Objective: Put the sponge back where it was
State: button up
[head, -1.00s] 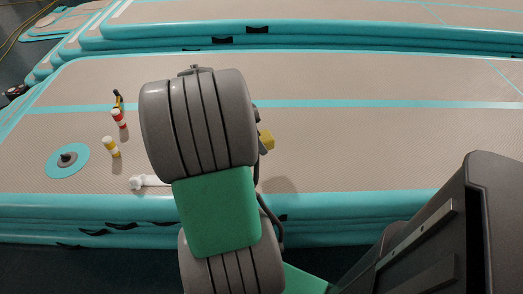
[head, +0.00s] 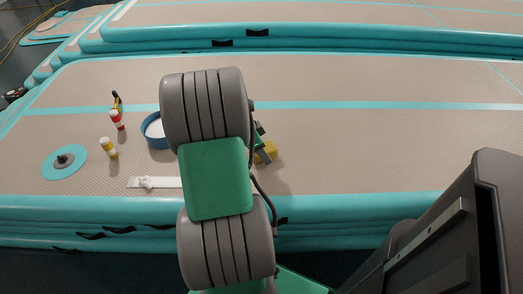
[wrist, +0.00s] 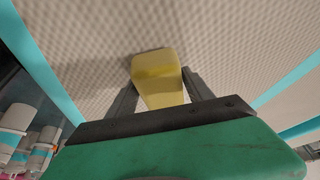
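The sponge is a yellow block (wrist: 158,68) between the two fingers of my gripper (wrist: 160,88) in the wrist view. The fingers press on its two sides, so my gripper is shut on it. In the head view the yellow sponge (head: 267,151) shows just right of my arm, and most of my gripper (head: 262,148) is hidden behind the arm. The sponge appears held above the beige track (head: 370,150), with a shadow below it.
Left of my arm stand a blue round container (head: 150,141) with a white inside, partly hidden, a red-white bottle (head: 117,119), a yellow-white bottle (head: 108,148), a small black-yellow item (head: 117,100), a teal disc (head: 50,170) and a white strip (head: 170,183). The track's right is clear.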

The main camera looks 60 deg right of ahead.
jog(key=o, duration=0.3)
jog(key=shift+r, duration=0.1)
